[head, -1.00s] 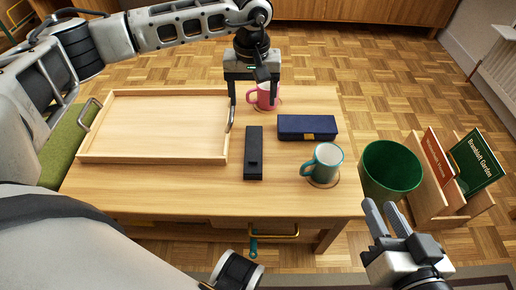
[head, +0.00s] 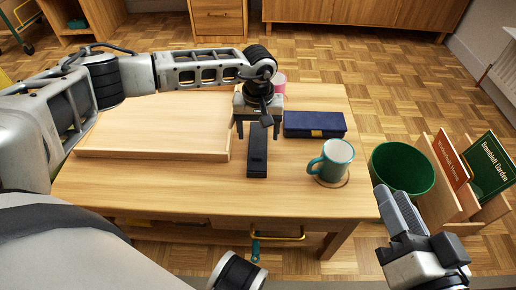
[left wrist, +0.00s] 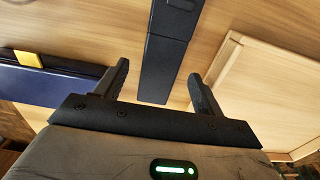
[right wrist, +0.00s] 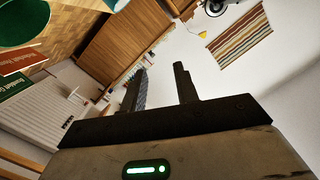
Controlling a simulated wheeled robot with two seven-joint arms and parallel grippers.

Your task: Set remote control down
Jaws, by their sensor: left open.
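The black remote control (head: 257,158) lies flat on the wooden table (head: 200,190), between the wooden tray and the blue case. My left gripper (head: 258,131) is open above its far end, with a finger to each side. In the left wrist view the remote control (left wrist: 164,50) runs between the open fingers (left wrist: 158,72) and they do not touch it. My right gripper (head: 396,204) is off the table at the right; in the right wrist view its fingers (right wrist: 160,70) are apart with nothing between them.
The tray (head: 150,153) is left of the remote control. The blue case (head: 314,122) and a teal mug (head: 336,160) stand right of it. A pink mug (head: 279,80) is partly hidden behind my left arm. A green bin (head: 385,165) and book rack (head: 440,205) are beyond the table.

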